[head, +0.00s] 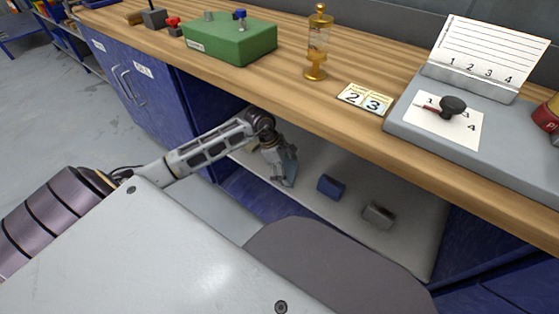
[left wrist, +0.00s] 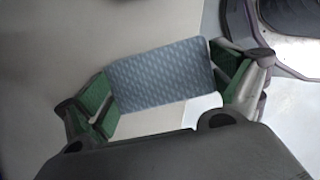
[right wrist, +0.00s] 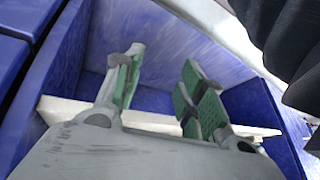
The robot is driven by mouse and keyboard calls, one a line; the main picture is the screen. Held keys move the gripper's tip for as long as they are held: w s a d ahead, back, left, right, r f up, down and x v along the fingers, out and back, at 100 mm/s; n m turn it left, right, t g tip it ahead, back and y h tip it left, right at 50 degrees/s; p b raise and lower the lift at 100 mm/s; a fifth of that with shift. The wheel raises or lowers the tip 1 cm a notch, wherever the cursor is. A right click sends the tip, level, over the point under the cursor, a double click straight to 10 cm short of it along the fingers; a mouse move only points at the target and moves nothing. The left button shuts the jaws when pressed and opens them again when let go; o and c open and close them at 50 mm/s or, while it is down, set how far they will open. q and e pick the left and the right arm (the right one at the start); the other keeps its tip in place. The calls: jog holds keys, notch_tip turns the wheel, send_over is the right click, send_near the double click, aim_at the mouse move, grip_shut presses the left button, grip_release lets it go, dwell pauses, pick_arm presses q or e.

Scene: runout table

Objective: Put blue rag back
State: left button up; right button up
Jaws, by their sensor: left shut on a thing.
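The blue rag (left wrist: 160,75) is a folded, patterned blue-grey block in the left wrist view. My left gripper (left wrist: 164,88) is shut on it, with a green pad at each end. In the head view my left gripper (head: 285,170) reaches under the worktop, above the pale shelf (head: 405,245) of the open bay. There the rag is mostly hidden by the fingers. My right gripper (right wrist: 163,78) is open, with nothing between its green pads. It is in front of blue panels and a pale ledge, and I cannot make it out in the head view.
A dark blue block (head: 330,187) and a grey block (head: 378,215) lie on the shelf, right of my left gripper. The wooden worktop (head: 290,85) overhangs the bay. On it stand a green box (head: 230,43), a brass-and-glass piece (head: 318,40) and a grey stand (head: 500,130).

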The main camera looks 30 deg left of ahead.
pick_arm(q)
jog(key=w+a, duration=0.2)
jog(key=w+a+b, duration=0.1)
jog(key=w+a, duration=0.1)
jog(key=a, duration=0.1)
jog(key=shift+b, duration=0.3)
jog(key=shift+w+a, duration=0.3)
jog(key=shift+w, duration=0.05)
pick_arm(e)
jog(key=shift+t+y, duration=0.3)
jog(key=shift+t, duration=0.2)
jog(key=shift+w+a+f, duration=0.1)
jog(key=shift+a+f, duration=0.15)
jog(key=shift+f, duration=0.75)
jog(key=shift+w+a+f, duration=0.1)
jog(key=shift+a+f, duration=0.1)
jog(key=shift+f, duration=0.75)
